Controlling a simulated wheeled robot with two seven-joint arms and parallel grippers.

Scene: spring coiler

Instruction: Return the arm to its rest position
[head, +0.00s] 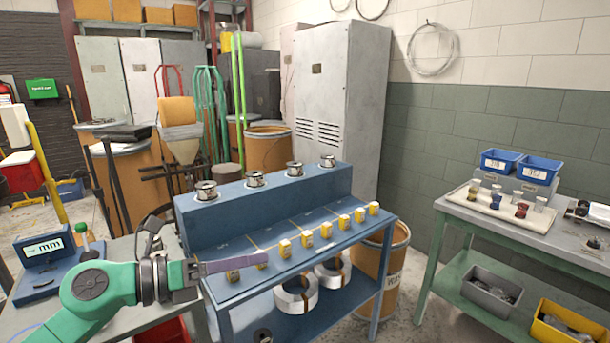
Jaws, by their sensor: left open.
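My left arm (92,290), green with a dark grey wrist, comes in from the lower left. My left gripper (197,270) is at the left front edge of the blue bench (262,243). It is open and seen nearly side-on. A flat mauve strip (236,262) extends right from its tip over the bench top; I cannot tell whether it is part of the gripper. Close to that strip are small yellow-labelled pieces (285,248), standing in a row on the bench. My right gripper is not in view.
Metal spools (255,179) stand on the bench's raised back step. A blue gauge reading "mm" (45,250) is left of my arm. Wire coils (297,293) sit on the bench's lower shelf. At right, a table (500,222) carries a tray and blue bins (500,161). Floor shows between the benches.

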